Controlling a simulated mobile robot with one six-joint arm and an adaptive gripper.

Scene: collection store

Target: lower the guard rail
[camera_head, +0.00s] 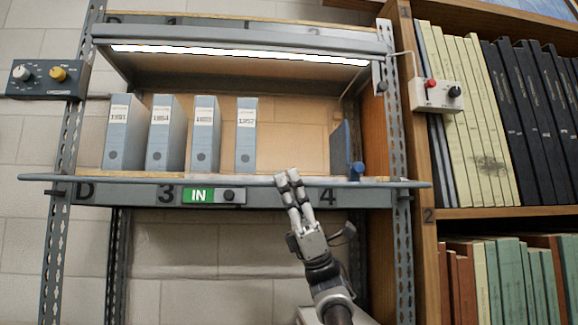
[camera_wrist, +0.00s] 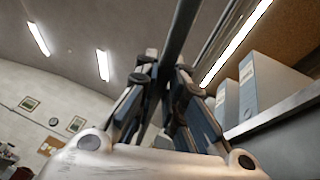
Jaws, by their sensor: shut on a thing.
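The guard rail (camera_head: 110,179) is a thin grey bar across the front of the shelf, level with the shelf board. It sticks out past the uprights on both sides. My gripper (camera_head: 288,176) reaches up from below, right of the middle, and is shut on the rail. In the wrist view the rail (camera_wrist: 182,32) runs as a dark bar between the fingers of my gripper (camera_wrist: 168,75). The fingers hide a short part of the rail.
Several grey binders (camera_head: 124,135) stand on the shelf behind the rail, with a blue bookend (camera_head: 342,150) at the right. A green IN label (camera_head: 198,195) is on the shelf front.

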